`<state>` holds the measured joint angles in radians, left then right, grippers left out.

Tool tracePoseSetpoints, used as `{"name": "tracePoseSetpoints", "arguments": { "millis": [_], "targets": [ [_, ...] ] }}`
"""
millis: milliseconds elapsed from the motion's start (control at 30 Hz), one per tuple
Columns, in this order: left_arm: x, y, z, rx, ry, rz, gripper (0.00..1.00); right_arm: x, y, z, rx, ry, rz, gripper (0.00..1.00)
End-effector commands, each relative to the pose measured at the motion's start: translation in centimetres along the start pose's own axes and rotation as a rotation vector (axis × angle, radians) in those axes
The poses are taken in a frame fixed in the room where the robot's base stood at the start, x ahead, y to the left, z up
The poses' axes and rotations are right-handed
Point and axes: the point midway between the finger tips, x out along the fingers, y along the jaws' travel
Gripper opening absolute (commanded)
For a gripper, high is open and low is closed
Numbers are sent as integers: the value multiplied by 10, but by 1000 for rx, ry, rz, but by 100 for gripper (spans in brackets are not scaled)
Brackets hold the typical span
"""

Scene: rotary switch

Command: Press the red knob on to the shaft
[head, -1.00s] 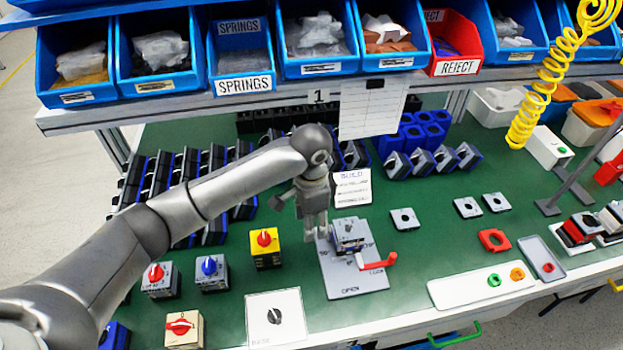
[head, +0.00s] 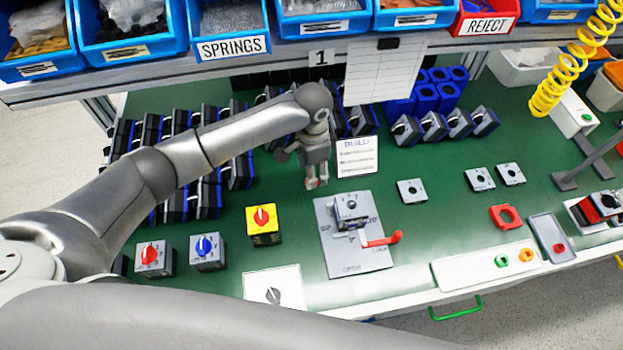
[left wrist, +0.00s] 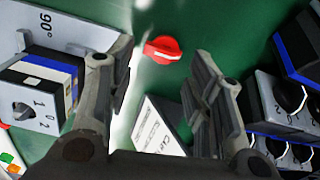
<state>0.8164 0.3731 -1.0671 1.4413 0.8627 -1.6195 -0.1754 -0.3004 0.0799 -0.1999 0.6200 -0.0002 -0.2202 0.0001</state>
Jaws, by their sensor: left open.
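The red knob (left wrist: 163,49) lies on the green bench top in the left wrist view, between and beyond my open left fingers (left wrist: 165,85). In the head view my left gripper (head: 315,184) points down, with red showing at its fingertips. I cannot tell whether a finger touches the knob. The switch (head: 350,212) sits in the grey fixture plate (head: 345,255), right of and nearer than the gripper. My right gripper is out of view.
A red-handled lever (head: 385,240) sticks out from the fixture. A BUILD card (head: 357,156) stands just behind. Switches with yellow (head: 262,225), red (head: 153,260) and blue (head: 207,252) markings stand at left. Rows of dark switches line the back.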

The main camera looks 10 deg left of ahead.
Motion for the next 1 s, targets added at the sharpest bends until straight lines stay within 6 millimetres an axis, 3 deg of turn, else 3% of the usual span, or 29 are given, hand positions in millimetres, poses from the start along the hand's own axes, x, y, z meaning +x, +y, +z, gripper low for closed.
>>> {"name": "tracePoseSetpoints", "arguments": {
  "millis": [300, 567, 733, 1000],
  "targets": [
    [41, -2, 2, 0, -2, 1, 47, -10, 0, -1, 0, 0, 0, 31],
    [44, -2, 2, 2, -1, 0, 47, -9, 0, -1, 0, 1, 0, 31],
    [43, -2, 2, 1, -1, 0, 26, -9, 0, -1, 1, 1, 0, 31],
    [43, -2, 2, 1, -1, 0, 24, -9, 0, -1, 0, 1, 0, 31]
  ]
}}
